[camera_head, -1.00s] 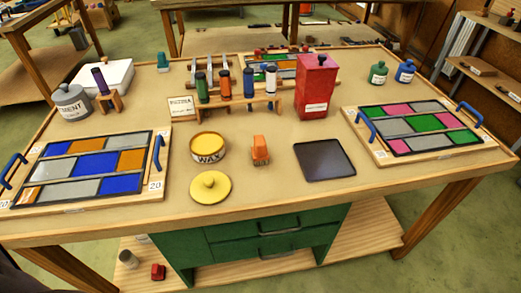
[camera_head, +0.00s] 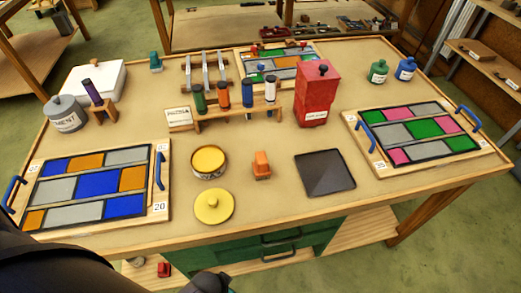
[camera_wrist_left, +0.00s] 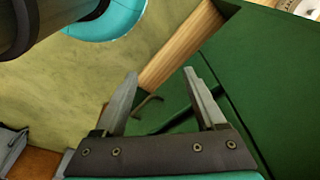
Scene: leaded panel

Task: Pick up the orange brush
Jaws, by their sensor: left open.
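The orange brush (camera_head: 262,165) stands on the tabletop in the head view, between the open yellow wax tin (camera_head: 209,162) and a dark square tray (camera_head: 325,173). Nothing is touching it. My left gripper (camera_wrist_left: 160,92) shows in the left wrist view with its two fingers apart and nothing between them. It is below the table's front edge, facing the green drawer cabinet. The brush does not show in the wrist view. In the head view my left arm is a dark shape at the bottom left. My right gripper is not in view.
A yellow lid (camera_head: 214,207) lies in front of the tin. A rack of tubes (camera_head: 225,112) and a red box (camera_head: 317,95) stand behind the brush. Framed glass panels lie at left (camera_head: 90,188) and right (camera_head: 415,135). The green cabinet (camera_head: 290,245) is under the table.

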